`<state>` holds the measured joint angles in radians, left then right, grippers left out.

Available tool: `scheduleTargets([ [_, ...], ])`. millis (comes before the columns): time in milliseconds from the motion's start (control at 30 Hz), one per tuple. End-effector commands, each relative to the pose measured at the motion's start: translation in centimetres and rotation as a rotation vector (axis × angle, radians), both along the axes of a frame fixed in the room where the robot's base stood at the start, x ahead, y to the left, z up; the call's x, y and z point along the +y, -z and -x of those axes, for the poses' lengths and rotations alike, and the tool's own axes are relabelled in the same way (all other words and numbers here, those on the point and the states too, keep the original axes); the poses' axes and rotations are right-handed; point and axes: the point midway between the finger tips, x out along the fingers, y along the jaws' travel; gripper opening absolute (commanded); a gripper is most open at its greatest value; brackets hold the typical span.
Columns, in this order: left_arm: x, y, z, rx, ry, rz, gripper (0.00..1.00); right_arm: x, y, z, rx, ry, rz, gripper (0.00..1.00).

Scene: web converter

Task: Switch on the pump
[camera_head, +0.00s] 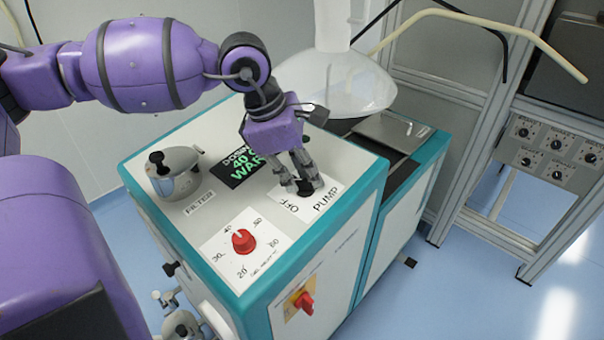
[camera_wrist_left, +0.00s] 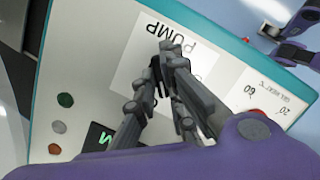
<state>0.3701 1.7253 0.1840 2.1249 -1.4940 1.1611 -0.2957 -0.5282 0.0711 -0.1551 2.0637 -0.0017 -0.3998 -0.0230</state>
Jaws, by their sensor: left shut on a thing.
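The pump switch (camera_head: 305,188) is a small dark knob on a white label marked "PUMP" and "OFF" (camera_head: 325,197), on top of the white and teal machine (camera_head: 290,235). My left gripper (camera_head: 306,187) reaches down over it from above, its fingers shut on the knob. In the left wrist view the fingertips (camera_wrist_left: 172,52) close together over the label (camera_wrist_left: 135,62), and the knob is mostly hidden between them. The switch's exact setting cannot be told. My right gripper is not in view.
A red temperature dial (camera_head: 243,240) and a metal filter lid (camera_head: 176,172) share the machine top, beside a dark display (camera_head: 243,166) with green text. A red and yellow switch (camera_head: 304,302) is on the front. A large glass vessel (camera_head: 335,85) stands behind.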

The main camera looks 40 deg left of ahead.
Motion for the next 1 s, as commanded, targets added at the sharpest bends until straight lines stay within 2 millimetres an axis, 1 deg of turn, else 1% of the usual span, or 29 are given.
scheduleTargets([
  [300, 0.0, 0.1, -0.2, -0.006, 0.294, -0.047, 0.00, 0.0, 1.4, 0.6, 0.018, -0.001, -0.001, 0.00],
  [600, 0.0, 0.2, -0.2, -0.007, 0.524, -0.086, 0.00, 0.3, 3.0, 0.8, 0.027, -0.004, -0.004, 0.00],
  [800, 0.1, 0.1, -0.2, -0.009, 0.621, -0.102, 0.00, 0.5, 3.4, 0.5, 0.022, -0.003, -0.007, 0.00],
  [1000, 0.1, 0.0, -0.2, -0.009, 0.673, -0.111, 0.00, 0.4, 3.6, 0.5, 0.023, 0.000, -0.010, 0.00],
])
